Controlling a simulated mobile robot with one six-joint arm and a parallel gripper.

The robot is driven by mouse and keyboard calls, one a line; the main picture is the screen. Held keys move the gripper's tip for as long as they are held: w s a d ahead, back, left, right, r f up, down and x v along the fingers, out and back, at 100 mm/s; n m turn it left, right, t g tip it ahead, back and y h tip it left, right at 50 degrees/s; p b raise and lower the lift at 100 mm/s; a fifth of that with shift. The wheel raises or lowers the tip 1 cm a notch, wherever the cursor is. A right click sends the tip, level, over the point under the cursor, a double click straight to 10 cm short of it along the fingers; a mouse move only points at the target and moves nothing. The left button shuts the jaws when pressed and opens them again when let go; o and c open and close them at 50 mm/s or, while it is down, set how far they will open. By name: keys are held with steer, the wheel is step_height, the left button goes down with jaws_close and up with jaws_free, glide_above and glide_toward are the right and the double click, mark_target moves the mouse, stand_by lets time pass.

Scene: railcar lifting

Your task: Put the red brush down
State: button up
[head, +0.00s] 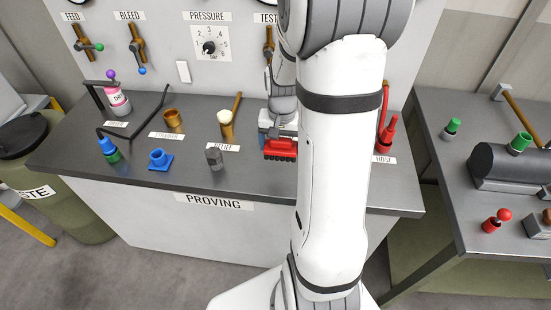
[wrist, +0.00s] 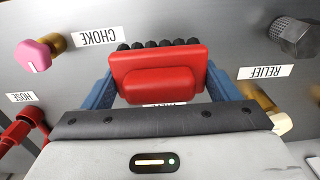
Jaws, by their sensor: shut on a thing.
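The red brush (head: 281,148) is a red block with dark bristles, in the middle of the grey counter area in the head view. It fills the middle of the wrist view (wrist: 158,72), bristles at its far edge. My gripper (head: 279,140) is shut on the brush, with a blue finger on each side in the wrist view (wrist: 160,85). The brush is at or just above the counter (head: 240,178); I cannot tell if the bristles touch it. My arm hides the counter just right of the brush.
A red hose fitting (head: 386,134) is to the right. A pink knob (wrist: 44,52) shows by the CHOKE label.

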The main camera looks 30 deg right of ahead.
mark_target(281, 170)
step_height(281, 170, down, 4)
steer(key=shift+w+r, duration=0.1)
steer(key=shift+r, duration=0.05)
steer(key=shift+f+p, duration=0.45)
steer(key=shift+f, duration=1.55)
steer(key=shift+f, duration=0.25)
steer(key=o, duration=0.9)
steer(key=shift+r, duration=0.1)
steer(key=shift+o, duration=0.2)
steer(key=shift+r, duration=0.1)
